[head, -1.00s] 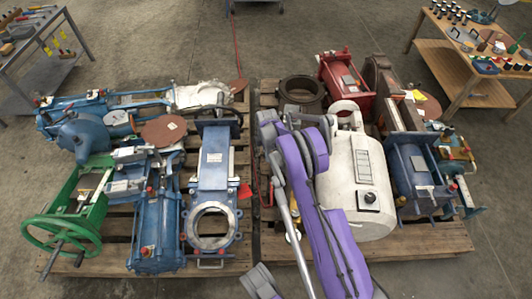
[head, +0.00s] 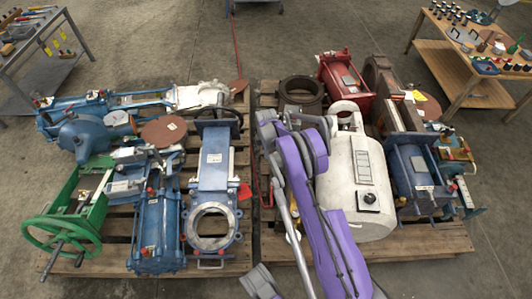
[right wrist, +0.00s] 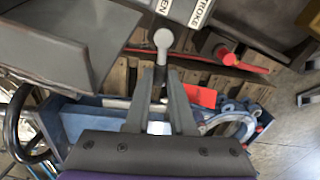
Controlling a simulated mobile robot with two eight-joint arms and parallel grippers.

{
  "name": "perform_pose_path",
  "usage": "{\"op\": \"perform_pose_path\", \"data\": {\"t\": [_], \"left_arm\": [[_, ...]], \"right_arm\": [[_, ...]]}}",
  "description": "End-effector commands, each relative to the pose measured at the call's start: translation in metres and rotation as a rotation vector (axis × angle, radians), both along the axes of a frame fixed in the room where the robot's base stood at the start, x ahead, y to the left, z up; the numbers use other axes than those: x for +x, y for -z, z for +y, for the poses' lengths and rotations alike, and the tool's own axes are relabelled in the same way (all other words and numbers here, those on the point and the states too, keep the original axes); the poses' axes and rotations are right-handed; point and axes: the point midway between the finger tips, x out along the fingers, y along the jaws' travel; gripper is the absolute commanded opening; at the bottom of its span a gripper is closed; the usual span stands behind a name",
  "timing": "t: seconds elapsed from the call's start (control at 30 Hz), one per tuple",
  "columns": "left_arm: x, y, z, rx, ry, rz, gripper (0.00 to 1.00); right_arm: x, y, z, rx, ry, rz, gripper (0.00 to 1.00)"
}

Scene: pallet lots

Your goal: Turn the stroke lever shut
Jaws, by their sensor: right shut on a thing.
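The stroke lever (right wrist: 163,40) shows in the right wrist view as a dark stem with a pale grey rounded end. A white label (right wrist: 200,12) beside it reads "STROKE", with part of another word ending in "EN". My right gripper (right wrist: 161,82) is shut on the lever's stem, one finger on each side, with the rounded end beyond the fingertips. In the head view my purple right arm reaches over the right pallet beside the white cylinder (head: 354,185); the lever and fingertips are hidden there.
Two wooden pallets (head: 440,240) stand side by side, crowded with valves and actuators. A blue gate valve (head: 213,170) and a green handwheel (head: 62,240) are on the left one. A red cylinder (head: 343,82) is at the back right. Open floor surrounds the pallets.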

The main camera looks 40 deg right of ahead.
Motion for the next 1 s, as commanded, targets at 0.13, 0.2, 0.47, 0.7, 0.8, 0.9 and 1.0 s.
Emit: {"op": "perform_pose_path", "data": {"t": [0.13, 0.2, 0.47, 0.7, 0.8, 0.9, 1.0], "left_arm": [[0.0, -0.002, 0.0, 0.0, 0.0, 0.0, 0.6], [0.0, -0.002, 0.0, 0.0, 0.0, 0.0, 0.6], [0.0, -0.002, 0.0, 0.0, 0.0, 0.0, 0.6], [0.0, -0.002, 0.0, 0.0, 0.0, 0.0, 0.6], [0.0, -0.002, 0.0, 0.0, 0.0, 0.0, 0.6], [0.0, -0.002, 0.0, 0.0, 0.0, 0.0, 0.6], [0.0, -0.002, 0.0, 0.0, 0.0, 0.0, 0.6]], "right_arm": [[0.004, 0.0, -0.003, 0.0, 0.101, 0.0, 0.0], [0.006, 0.0, -0.005, 0.0, 0.157, 0.0, 0.0], [0.013, 0.0, -0.011, 0.0, 0.357, 0.0, 0.0], [0.016, 0.0, -0.016, 0.0, 0.493, 0.0, 0.0], [0.017, 0.0, -0.018, -0.002, 0.53, 0.0, 0.0], [0.017, 0.0, -0.019, -0.001, 0.554, 0.0, 0.0], [0.018, 0.0, -0.02, -0.001, 0.568, 0.0, 0.0]]}}
